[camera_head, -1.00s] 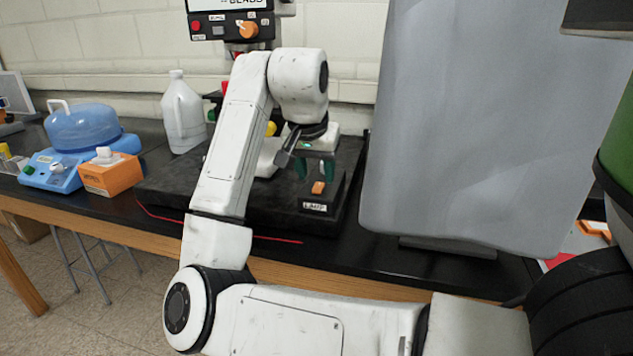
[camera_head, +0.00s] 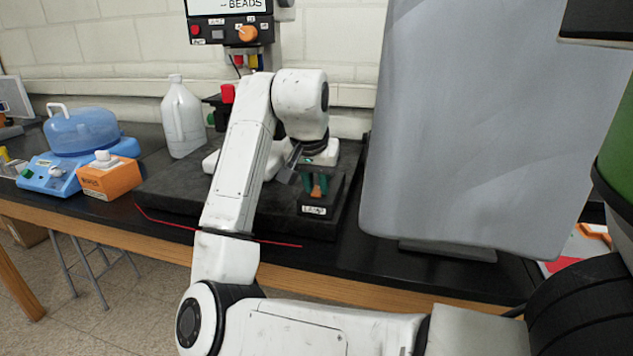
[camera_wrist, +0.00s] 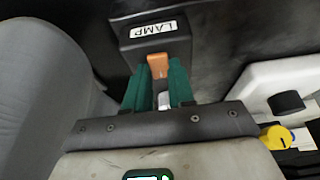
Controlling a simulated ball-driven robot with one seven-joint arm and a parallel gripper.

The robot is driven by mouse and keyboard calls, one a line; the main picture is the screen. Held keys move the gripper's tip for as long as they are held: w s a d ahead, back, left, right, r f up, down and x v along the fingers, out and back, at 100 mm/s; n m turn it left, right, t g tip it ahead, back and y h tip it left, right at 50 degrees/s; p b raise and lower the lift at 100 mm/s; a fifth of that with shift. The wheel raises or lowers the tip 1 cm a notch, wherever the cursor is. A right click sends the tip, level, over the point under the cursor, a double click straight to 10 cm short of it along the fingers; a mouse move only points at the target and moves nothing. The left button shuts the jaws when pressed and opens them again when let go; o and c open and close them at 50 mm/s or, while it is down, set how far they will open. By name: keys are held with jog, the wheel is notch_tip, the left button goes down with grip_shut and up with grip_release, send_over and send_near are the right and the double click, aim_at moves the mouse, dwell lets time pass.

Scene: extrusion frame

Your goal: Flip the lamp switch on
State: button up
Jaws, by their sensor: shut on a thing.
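The lamp switch is a dark box with a white "LAMP" label (camera_wrist: 153,30) and an orange lever (camera_wrist: 158,60); in the head view the label (camera_head: 314,210) faces me and the orange lever (camera_head: 316,192) shows above it. My gripper (camera_wrist: 160,70) has green fingers, which are closed on either side of the orange lever and hold it. In the head view my gripper (camera_head: 316,184) points down at the switch. The lever's lower part is partly hidden by the fingers.
The switch stands at the right of a dark slab (camera_head: 165,200) on the black bench. A large grey panel (camera_head: 465,120) rises close to the right. An orange box (camera_head: 108,177), a blue device (camera_head: 50,175) and a white jug (camera_head: 184,120) stand to the left. A yellow knob (camera_wrist: 277,137) shows in the wrist view.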

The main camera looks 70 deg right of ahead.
grip_shut()
jog(key=r+p, duration=0.1)
jog(key=p, duration=0.2)
jog(key=shift+d+y, duration=0.15)
jog(key=shift+y, duration=0.15)
jog(key=y+p, duration=0.1)
jog(key=p, duration=0.3)
jog(key=shift+d+p, duration=0.2)
jog(key=shift+p, duration=0.15)
jog(key=shift+f+y+p, duration=0.1)
jog(key=shift+y+p, duration=0.3)
jog(key=shift+p, duration=0.05)
jog(key=shift+w+d+f+p, duration=0.1)
jog(key=shift+f+p, duration=0.05)
jog(key=shift+p, duration=0.3)
jog(key=shift+f, duration=0.15)
jog(key=o, duration=0.8)
grip_release()
jog(key=shift+c, duration=0.2)
